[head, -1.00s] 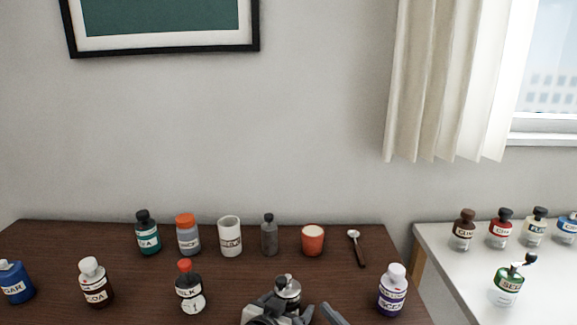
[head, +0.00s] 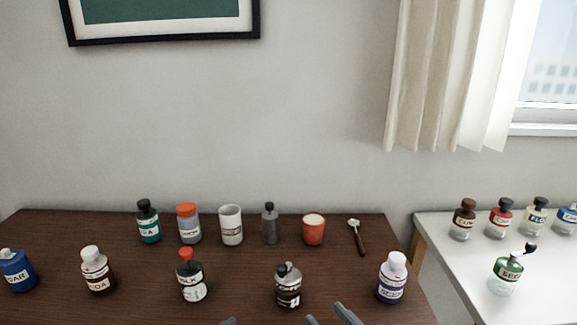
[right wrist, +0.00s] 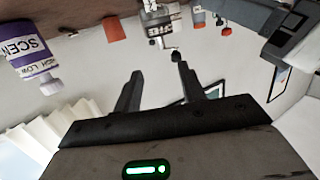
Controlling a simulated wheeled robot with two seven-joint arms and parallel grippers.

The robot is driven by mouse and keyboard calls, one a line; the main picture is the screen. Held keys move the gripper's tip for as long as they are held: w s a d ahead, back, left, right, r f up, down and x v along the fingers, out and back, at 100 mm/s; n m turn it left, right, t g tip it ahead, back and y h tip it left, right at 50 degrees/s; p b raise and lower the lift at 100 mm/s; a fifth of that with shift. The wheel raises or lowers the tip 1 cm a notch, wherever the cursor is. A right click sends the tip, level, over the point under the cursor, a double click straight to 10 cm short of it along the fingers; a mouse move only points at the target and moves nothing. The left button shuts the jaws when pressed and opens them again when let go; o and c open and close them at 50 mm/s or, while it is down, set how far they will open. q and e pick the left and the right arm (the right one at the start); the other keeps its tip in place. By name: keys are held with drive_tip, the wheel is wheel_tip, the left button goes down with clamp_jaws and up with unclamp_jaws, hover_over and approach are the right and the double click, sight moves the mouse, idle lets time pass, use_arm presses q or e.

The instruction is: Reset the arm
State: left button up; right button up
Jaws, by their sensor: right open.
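My right gripper (right wrist: 157,72) is open and empty in the right wrist view, with its two dark fingers apart. In the head view only the tips of my right gripper (head: 280,319) show at the bottom edge. It is on the near side of a dark jar with a grey lid and black knob (head: 288,288), apart from it. The jar stands upright on the brown table (head: 130,285). In the right wrist view, which is upside down, the jar (right wrist: 158,22) appears beyond and between the fingers.
A white-capped purple-labelled bottle (head: 392,278) stands right of the gripper; a red-capped milk bottle (head: 192,280) stands left. Behind are an orange cup (head: 313,230), a white mug (head: 231,226) and a spoon (head: 358,238). A white table (head: 455,275) with several jars is at right.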

use_arm(q)
drive_tip(key=s+a+f+n+g+y, duration=0.15)
drive_tip(key=s+a+g, duration=0.25)
drive_tip(key=s+a, duration=0.45)
drive_tip(key=s+a+f+n+g+y, duration=0.1)
drive_tip(key=s+a+f+g+y, duration=0.25)
drive_tip(key=s, duration=0.85)
use_arm(e)
drive_tip(key=s+d+f+m+g+h, duration=0.1)
drive_tip(key=s+d+f+g+h, duration=0.1)
drive_tip(key=s+d+f+g, duration=0.3)
drive_tip(key=s+d+f+m+g+h, duration=0.1)
drive_tip(key=s+d+f+g+h, duration=0.2)
drive_tip(key=s, duration=0.5)
drive_tip(key=s+d+f+m+g+h, duration=0.1)
drive_tip(key=s+d+f+g+h, duration=0.15)
drive_tip(key=s+d, duration=0.3)
use_arm(q)
drive_tip(key=w+d+f+m+t+h, duration=0.1)
drive_tip(key=w+d+f+t+h, duration=0.2)
drive_tip(key=w+d+f+t, duration=0.1)
drive_tip(key=shift+w+f+t+h, duration=0.4)
drive_tip(key=shift+w+f+t, duration=0.4)
drive_tip(key=shift+w+t, duration=0.35)
use_arm(e)
drive_tip(key=w+a+f+t+y, duration=0.3)
drive_tip(key=w+a+f+t, duration=0.2)
drive_tip(key=f+t, duration=0.1)
drive_tip(key=shift+w+a, duration=0.25)
drive_tip(key=shift+a, duration=0.15)
